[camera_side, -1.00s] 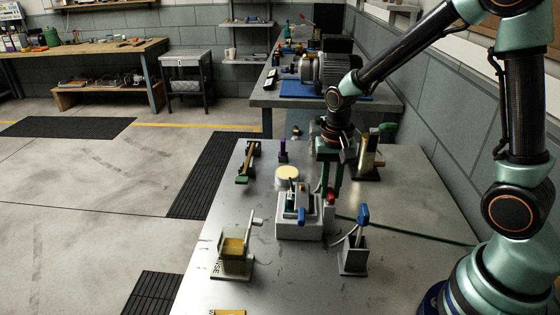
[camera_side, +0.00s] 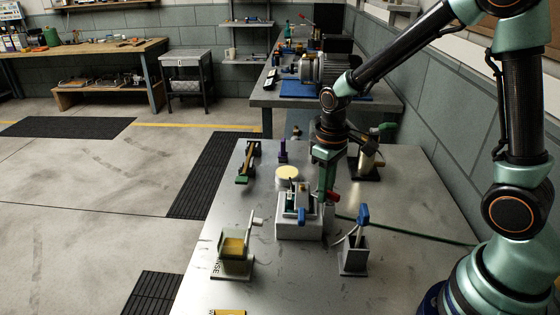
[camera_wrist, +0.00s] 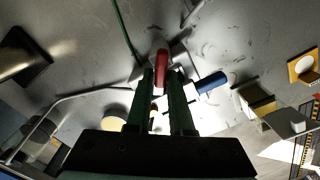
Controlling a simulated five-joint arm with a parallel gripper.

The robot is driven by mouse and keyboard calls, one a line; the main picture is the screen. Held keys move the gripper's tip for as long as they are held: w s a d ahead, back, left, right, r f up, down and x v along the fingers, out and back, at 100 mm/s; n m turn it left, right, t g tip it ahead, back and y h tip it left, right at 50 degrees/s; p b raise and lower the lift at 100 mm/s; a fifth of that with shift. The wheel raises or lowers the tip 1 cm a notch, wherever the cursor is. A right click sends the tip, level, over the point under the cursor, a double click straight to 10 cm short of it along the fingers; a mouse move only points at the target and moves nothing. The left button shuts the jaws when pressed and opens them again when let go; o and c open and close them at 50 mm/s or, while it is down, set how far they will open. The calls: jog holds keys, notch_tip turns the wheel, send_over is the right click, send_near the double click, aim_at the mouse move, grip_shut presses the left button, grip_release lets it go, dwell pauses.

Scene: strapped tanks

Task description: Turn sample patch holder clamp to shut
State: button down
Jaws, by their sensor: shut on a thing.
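The sample patch holder looks to be the pale grey block (camera_side: 298,228) in the middle of the table, with a green upright and a blue-tipped lever (camera_side: 302,214) on it. A red handle (camera_side: 334,197) sits at its right side. It also shows in the wrist view (camera_wrist: 162,65), between the ends of my two green fingers. My gripper (camera_side: 326,195) points down beside the block and is shut on the red handle. The blue lever tip (camera_wrist: 211,82) lies just right of the fingers in the wrist view. The fingers hide part of the block.
A grey stand with a blue handle (camera_side: 363,214) stands to the right. A yellow-and-grey fixture (camera_side: 236,258) stands front left. A green cable (camera_side: 400,230) runs right. Bare tabletop lies between.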

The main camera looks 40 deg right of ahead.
jog(key=n, duration=0.3)
jog(key=shift+s+a+n, duration=0.1)
jog(key=shift+a+n, duration=0.1)
jog(key=shift+n, duration=0.2)
jog(key=shift+s+a+r+n, duration=0.1)
jog(key=shift+a+n, duration=0.05)
jog(key=shift+n, duration=1.55)
jog(key=c, duration=0.9)
grip_release()
jog(key=shift+o, duration=0.2)
notch_tip(320, 180, up, 12)
